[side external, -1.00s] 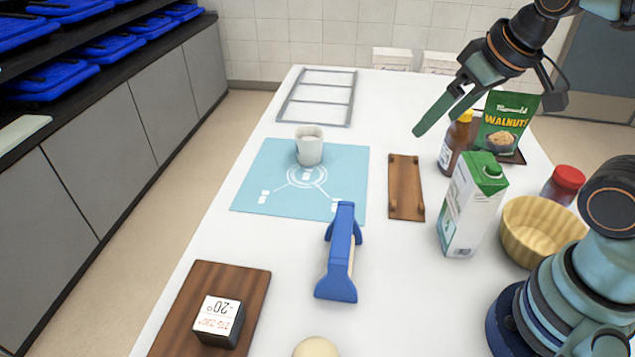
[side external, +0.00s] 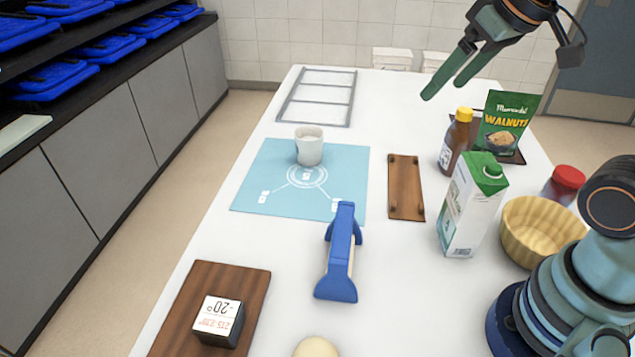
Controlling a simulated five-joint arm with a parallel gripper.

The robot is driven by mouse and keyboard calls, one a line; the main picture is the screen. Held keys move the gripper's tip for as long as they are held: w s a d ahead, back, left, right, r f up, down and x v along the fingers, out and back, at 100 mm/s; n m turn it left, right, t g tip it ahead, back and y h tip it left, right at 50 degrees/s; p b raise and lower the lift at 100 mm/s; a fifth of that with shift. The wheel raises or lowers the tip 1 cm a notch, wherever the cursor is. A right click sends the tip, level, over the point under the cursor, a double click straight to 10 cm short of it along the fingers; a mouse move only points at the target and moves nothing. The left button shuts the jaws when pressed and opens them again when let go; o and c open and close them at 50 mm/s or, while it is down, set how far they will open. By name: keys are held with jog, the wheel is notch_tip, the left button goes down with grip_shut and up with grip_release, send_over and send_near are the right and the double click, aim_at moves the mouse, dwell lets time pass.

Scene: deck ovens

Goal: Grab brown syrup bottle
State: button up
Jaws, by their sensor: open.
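The brown syrup bottle (side external: 453,144) stands upright on the white table, with a yellow cap and a pale label. It is at the right, behind the green-topped carton and just left of the walnut bag. My gripper (side external: 441,91) is open and empty. Its two green fingers point down and to the left, and in the picture they sit above and a little left of the bottle's cap, apart from it.
A milk-type carton (side external: 469,209) stands in front of the bottle. A walnut bag (side external: 505,124) is just behind it on the right. A wooden board (side external: 405,188) lies to the left. A white cup (side external: 309,146) stands on a blue mat (side external: 262,163). A ribbed bowl (side external: 540,230) is at right.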

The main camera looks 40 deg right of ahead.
jog(key=w+d+m+t+h, duration=0.2)
jog(key=w+d, duration=0.4)
jog(key=d, duration=0.5)
jog(key=h, duration=0.3)
send_over(467, 113)
jog(key=s, duration=0.1)
jog(key=shift+m, duration=0.3)
jog(key=f, duration=1.3)
jog(key=shift+s+a+f, duration=0.15)
jog(key=shift+a+f, duration=0.1)
jog(key=shift+a, duration=0.1)
jog(key=shift+f, duration=0.6)
jog(key=shift+x, duration=3.7)
jog(key=shift+w+r, duration=0.2)
jog(key=shift+d+t, duration=0.1)
jog(key=shift+t, duration=0.2)
grip_shut()
